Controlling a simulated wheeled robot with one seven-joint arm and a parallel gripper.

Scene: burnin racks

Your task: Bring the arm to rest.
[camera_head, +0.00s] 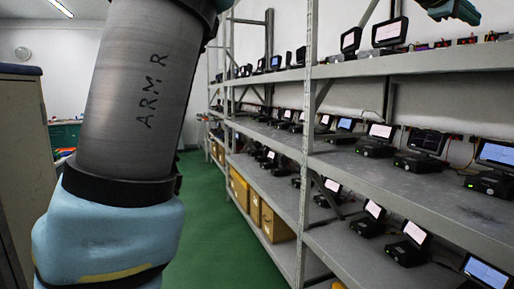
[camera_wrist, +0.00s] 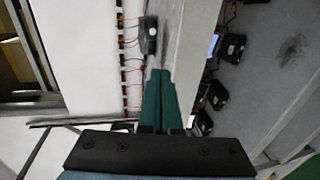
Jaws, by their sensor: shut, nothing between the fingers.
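My arm fills the left of the head view, with a grey link (camera_head: 140,85) marked "ARM R" and a light blue joint below it. My gripper (camera_wrist: 160,74) shows in the wrist view as two dark green fingers lying together, shut with nothing between them. The fingers point over the edge of a rack shelf, near a small black device (camera_wrist: 148,36).
A grey metal rack (camera_head: 306,130) with several shelves of small screens on black bases runs along the right. Yellow-brown boxes (camera_head: 274,224) sit on its bottom level. Green floor (camera_head: 222,215) is clear in the aisle. A cabinet (camera_head: 22,150) stands at the left.

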